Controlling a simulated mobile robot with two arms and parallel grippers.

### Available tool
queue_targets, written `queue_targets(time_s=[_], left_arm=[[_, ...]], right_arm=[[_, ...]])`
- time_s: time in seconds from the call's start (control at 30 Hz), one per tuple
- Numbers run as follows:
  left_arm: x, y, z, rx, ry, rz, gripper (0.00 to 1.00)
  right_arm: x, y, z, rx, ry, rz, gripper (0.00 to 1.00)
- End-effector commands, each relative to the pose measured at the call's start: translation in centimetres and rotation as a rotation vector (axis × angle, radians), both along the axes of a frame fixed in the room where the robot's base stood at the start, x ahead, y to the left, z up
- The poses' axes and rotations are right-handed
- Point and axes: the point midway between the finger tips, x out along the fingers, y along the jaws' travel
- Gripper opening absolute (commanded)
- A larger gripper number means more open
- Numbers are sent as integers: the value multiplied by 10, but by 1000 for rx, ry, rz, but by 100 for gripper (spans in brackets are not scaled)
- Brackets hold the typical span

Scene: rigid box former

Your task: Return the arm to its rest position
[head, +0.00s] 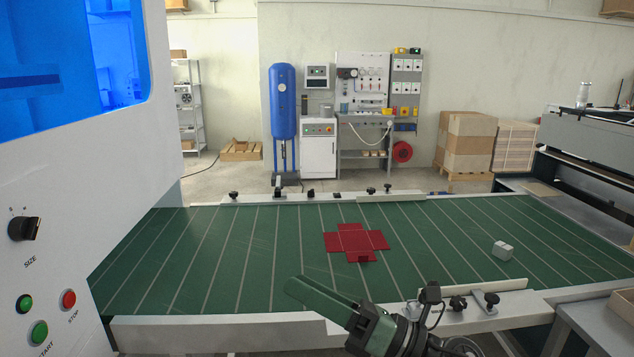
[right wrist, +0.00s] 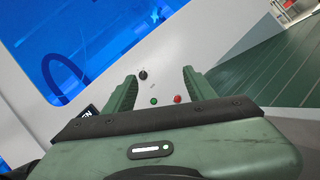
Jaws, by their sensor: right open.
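My right gripper (head: 318,296) is at the lower middle of the head view, above the near edge of the green conveyor. In the right wrist view its two green fingers (right wrist: 157,90) are spread apart with nothing between them. Beyond them in that view are the machine's black knob (right wrist: 143,74), green button (right wrist: 154,101) and red button (right wrist: 178,99), apart from the fingers. My left gripper is in neither view.
The green conveyor (head: 200,260) carries a flat red cross-shaped blank (head: 340,241) and a small pale block (head: 502,250). A white machine (head: 90,220) with a control panel stands at the left. A guide rail (head: 470,290) runs along the conveyor's near edge.

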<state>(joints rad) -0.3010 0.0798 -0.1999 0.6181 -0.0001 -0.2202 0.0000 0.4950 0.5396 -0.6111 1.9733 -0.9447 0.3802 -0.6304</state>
Motion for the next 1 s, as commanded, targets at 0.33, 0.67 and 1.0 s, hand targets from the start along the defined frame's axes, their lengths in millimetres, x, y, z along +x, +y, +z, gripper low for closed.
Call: queue_targets(time_s=[0.33, 0.67, 1.0], left_arm=[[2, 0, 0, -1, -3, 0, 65], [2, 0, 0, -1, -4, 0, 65], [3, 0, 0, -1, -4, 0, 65]], right_arm=[[40, -155, -116, 974, 1067, -544, 55], [-83, -219, -298, 1459, 1792, -1065, 55], [-200, -221, -359, 1621, 2134, -1420, 55]])
